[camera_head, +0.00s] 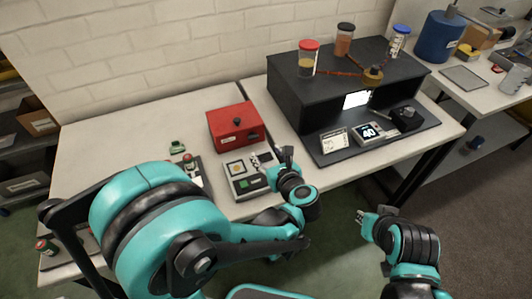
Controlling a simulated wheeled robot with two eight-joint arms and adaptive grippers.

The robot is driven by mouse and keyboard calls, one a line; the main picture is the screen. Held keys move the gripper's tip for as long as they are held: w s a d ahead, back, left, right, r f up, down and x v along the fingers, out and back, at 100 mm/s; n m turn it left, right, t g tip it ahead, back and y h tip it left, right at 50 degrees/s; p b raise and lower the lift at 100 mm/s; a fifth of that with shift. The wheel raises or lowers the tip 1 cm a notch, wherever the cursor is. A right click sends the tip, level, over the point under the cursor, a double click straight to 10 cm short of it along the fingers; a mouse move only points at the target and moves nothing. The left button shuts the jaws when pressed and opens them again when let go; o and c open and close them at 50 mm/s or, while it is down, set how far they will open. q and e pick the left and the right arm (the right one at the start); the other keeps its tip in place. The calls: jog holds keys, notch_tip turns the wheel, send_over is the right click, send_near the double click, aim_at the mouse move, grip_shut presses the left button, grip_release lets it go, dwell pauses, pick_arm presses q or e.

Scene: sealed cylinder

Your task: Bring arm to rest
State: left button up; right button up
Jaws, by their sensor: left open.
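My left arm comes in from the left in teal and black and bends across the front of the table. My right gripper (361,217) is at the lower right, in front of the table and over the floor. Its small fingers show too little to tell whether they are open or shut.
A red box (235,128) with a black knob stands behind the control box. A dark bench unit (300,95) at right holds lidded jars on top and a display reading 40 (369,132). A second table (500,95) stands at the far right. The table's left part is fairly clear.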

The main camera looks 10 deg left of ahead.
dwell(0.3)
pick_arm(q)
jog(key=w+d+r+m+t+h, duration=0.1)
jog(key=w+r+m+t+h, duration=0.2)
jog(key=r+m, duration=0.55)
jog(key=w+d+r+m+t+h, duration=0.1)
jog(key=r+m+t+h, duration=0.2)
jog(key=r+m+t, duration=0.5)
jog(key=s+d+r+m+g+h, duration=0.35)
jog(key=m+h, duration=0.25)
jog(key=m, duration=0.5)
jog(key=s+a+f+m+g+y, duration=0.2)
jog(key=s+a+f+m+g, duration=0.3)
jog(key=s+a+f+m, duration=0.1)
jog(key=s+a+f+m+g+y, duration=0.2)
jog(key=s+a+f+m+g, duration=0.4)
jog(key=s+f+m, duration=0.3)
notch_tip(320, 180, down, 3)
jog(key=shift+s+f, duration=0.1)
jog(key=shift+s, duration=0.45)
jog(key=shift+a+m+g, duration=0.1)
jog(key=shift+m+g, duration=0.15)
